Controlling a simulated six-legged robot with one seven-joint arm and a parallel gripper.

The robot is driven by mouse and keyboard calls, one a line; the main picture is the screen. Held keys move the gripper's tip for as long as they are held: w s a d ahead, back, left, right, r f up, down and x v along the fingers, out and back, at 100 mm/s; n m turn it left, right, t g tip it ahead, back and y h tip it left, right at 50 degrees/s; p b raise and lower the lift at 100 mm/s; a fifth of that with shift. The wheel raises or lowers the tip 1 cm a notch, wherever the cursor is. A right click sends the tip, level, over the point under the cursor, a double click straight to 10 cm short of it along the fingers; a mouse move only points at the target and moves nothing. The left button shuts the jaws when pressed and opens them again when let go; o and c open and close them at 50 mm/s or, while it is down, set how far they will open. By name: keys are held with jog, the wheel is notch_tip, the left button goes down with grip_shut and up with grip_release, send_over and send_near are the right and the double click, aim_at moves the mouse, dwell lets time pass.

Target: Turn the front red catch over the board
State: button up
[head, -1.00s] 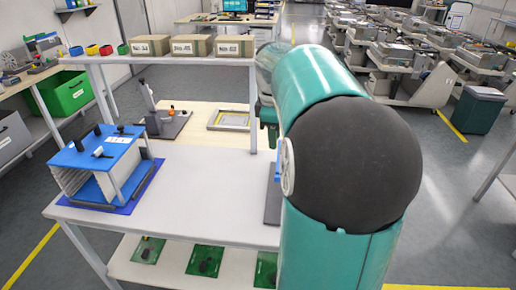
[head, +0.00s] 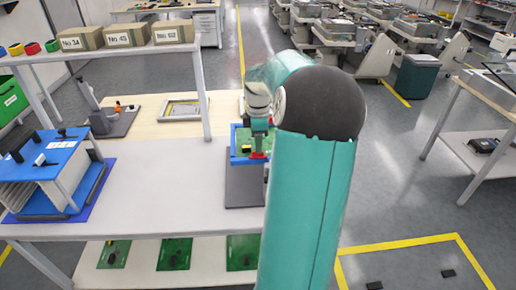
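A green board (head: 242,139) sits in a blue frame (head: 234,158) on a dark grey fixture (head: 244,186) on the white table. A red part (head: 257,156), seemingly the front red catch, shows at the near edge of the blue frame. My gripper (head: 259,147) points down right above this red part. My arm hides the right side of the fixture. The fingers are too small and dark to tell whether they are open or touching the red part. How far the catch is turned cannot be told.
A blue-topped rack (head: 42,152) stands on the left of the white table (head: 165,190). A shelf with labelled cartons (head: 128,34) stands behind it. A small stand (head: 100,112) and a flat tray (head: 184,108) are farther back. The tabletop left of the fixture is clear.

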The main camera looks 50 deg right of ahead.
jog(key=shift+f, duration=1.5)
grip_shut()
